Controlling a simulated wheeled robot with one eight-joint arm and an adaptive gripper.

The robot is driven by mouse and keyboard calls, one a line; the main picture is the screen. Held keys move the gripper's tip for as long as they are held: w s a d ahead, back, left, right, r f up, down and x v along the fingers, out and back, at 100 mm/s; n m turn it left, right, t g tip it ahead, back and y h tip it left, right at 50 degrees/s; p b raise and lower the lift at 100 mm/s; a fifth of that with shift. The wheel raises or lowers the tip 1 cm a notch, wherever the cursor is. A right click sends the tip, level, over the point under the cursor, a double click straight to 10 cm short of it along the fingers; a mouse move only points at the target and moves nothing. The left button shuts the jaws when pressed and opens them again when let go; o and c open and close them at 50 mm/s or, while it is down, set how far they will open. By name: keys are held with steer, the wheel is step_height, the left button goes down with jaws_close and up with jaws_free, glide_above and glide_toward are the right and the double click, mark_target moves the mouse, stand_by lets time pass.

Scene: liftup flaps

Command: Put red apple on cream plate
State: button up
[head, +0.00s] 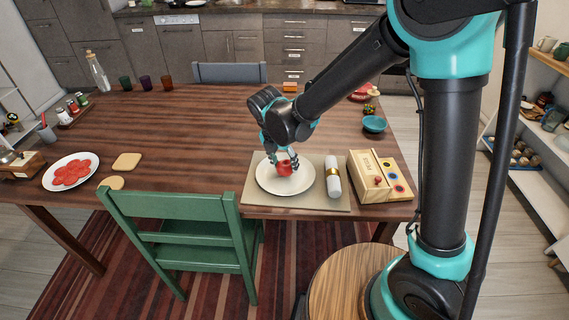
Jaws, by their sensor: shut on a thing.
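The red apple (284,168) is between the fingers of my gripper (284,161), over the middle of the cream plate (299,187). The gripper points down and is shut on the apple. The plate lies on a beige placemat (256,203) near the table's front edge. The apple is low over the plate; I cannot tell whether it touches it. The fingers hide part of the apple.
A rolled white napkin (333,182) lies right of the plate, beside a wooden box (370,172). A teal bowl (374,124) stands behind them. A green chair (180,233) stands at the front. The table's middle left is clear.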

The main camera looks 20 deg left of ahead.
mark_target(277, 168)
steer(key=o, duration=1.2)
steer(key=shift+f, duration=0.1)
steer(key=v, duration=1.2)
